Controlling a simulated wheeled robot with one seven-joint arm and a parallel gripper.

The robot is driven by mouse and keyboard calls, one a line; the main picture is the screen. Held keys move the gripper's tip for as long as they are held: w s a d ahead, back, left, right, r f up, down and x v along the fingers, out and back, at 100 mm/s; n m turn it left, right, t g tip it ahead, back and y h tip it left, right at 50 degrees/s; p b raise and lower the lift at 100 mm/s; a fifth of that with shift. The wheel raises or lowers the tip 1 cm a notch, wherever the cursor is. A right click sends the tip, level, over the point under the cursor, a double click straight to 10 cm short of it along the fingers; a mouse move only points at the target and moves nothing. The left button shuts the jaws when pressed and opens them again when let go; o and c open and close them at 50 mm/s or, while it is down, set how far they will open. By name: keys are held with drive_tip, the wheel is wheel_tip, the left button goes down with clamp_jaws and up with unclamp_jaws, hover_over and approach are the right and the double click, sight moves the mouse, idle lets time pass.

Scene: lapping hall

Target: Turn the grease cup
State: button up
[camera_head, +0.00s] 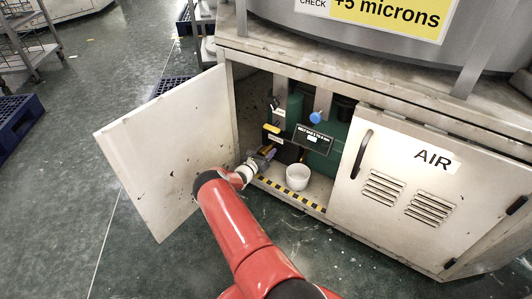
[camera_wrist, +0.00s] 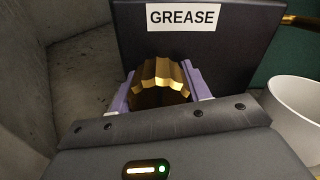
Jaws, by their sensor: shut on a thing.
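The grease cup (camera_wrist: 160,82) is a brass, ribbed cap in front of a black plate with a white GREASE label (camera_wrist: 184,17) in the wrist view. My gripper (camera_wrist: 160,92) is shut on it, with a purple finger on each side of the cap. In the head view my gripper (camera_head: 264,154) reaches into the left part of the open cabinet. The cup itself is too small or hidden there to make out.
The open cabinet door (camera_head: 165,150) stands left of my arm. A white pot (camera_head: 297,177) stands on the cabinet floor right of my gripper. A black sign (camera_head: 314,137) and a blue knob (camera_head: 316,117) are behind. The AIR door (camera_head: 425,185) is shut.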

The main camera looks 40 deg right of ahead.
drive_tip(key=m+b, duration=0.2)
drive_tip(key=m, duration=0.2)
drive_tip(key=shift+f, duration=0.1)
drive_tip(key=shift+w+m, duration=0.1)
drive_tip(key=shift+m, duration=2)
drive_tip(key=o, duration=1)
drive_tip(key=shift+c, duration=0.2)
drive_tip(key=v, duration=0.8)
drive_tip(key=shift+p, duration=0.4)
